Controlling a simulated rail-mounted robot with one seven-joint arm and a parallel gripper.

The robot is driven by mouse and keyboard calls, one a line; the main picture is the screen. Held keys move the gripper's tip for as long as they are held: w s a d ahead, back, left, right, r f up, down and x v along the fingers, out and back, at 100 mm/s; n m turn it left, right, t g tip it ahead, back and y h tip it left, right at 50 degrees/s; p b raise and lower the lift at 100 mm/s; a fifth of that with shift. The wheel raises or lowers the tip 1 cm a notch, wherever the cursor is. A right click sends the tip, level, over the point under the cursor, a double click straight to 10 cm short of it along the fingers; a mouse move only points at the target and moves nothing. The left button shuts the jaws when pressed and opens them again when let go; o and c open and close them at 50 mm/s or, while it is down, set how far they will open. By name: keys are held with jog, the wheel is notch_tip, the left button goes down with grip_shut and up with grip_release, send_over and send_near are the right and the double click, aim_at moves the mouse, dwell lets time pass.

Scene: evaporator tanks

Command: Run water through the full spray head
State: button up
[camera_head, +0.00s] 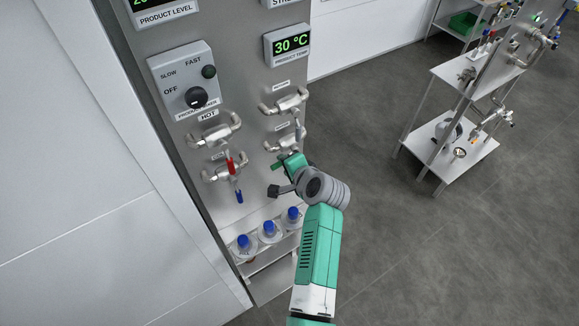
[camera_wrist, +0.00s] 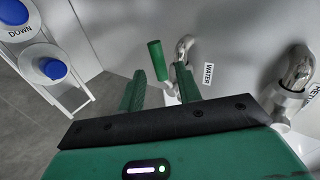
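A valve with a green handle (camera_wrist: 157,60) and a bent metal pipe (camera_wrist: 184,46) sits beside a "WATER" label (camera_wrist: 208,73). My gripper (camera_wrist: 160,88) is open, its two green fingers apart, with the handle just beyond and roughly between the fingertips; I see no clear contact. In the head view my gripper (camera_head: 291,164) is close to the panel.
The steel panel (camera_head: 240,110) carries a red-handled valve (camera_head: 230,163) with a blue handle below, other pipe fittings, a black dial (camera_head: 196,97) and a 30 °C display (camera_head: 290,43). A wheeled steel rack (camera_head: 450,150) stands right. Grey floor between is clear.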

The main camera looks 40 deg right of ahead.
jog(key=shift+v, duration=1.9)
dwell(2.1)
